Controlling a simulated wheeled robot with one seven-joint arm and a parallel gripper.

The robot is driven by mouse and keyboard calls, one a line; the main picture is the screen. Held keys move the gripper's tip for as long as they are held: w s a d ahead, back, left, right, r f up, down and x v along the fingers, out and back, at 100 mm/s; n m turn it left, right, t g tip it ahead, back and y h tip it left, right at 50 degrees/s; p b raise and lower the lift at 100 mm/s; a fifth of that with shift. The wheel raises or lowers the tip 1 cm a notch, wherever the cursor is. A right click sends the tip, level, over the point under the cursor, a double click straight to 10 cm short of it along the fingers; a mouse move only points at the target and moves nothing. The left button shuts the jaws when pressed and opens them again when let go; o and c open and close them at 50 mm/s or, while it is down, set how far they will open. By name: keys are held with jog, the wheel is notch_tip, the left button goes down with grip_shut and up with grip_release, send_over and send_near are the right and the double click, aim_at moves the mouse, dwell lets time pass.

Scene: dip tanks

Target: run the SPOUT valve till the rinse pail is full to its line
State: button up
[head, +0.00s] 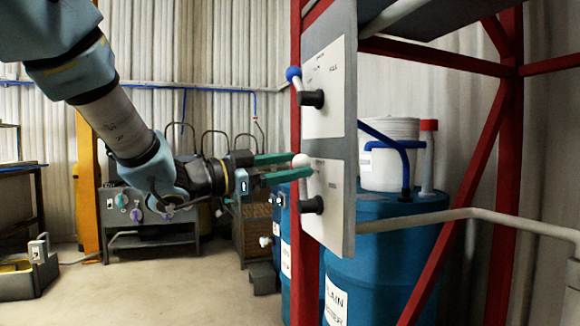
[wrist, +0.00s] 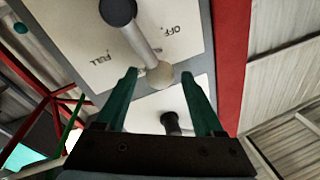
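A grey panel (head: 345,130) carries two lever valves, one above the other. The lower valve's black hub (head: 312,205) has a lever with a pale ball knob (head: 301,160), pointing up. My gripper (head: 291,168) has its green fingers on either side of this knob. In the wrist view the knob (wrist: 160,76) sits between the fingertips with gaps showing, and its lever stands between the words FULL and OFF. The upper valve has a blue knob (head: 293,73). I cannot read which valve is SPOUT. A white pail-like tub (head: 390,160) stands behind the panel; its level and line are not visible.
A red steel frame (head: 470,190) surrounds the panel. Blue drums (head: 385,270), one labelled as plain water, stand behind it. A pale pipe (head: 480,215) runs to the right. A grey bench with knobs (head: 150,215) stands at the back left.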

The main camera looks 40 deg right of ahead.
jog(key=shift+o, duration=0.3)
jog(key=b+v, duration=0.1)
jog(key=v, duration=1)
jog(key=shift+b, duration=0.4)
jog(key=shift+d, duration=0.1)
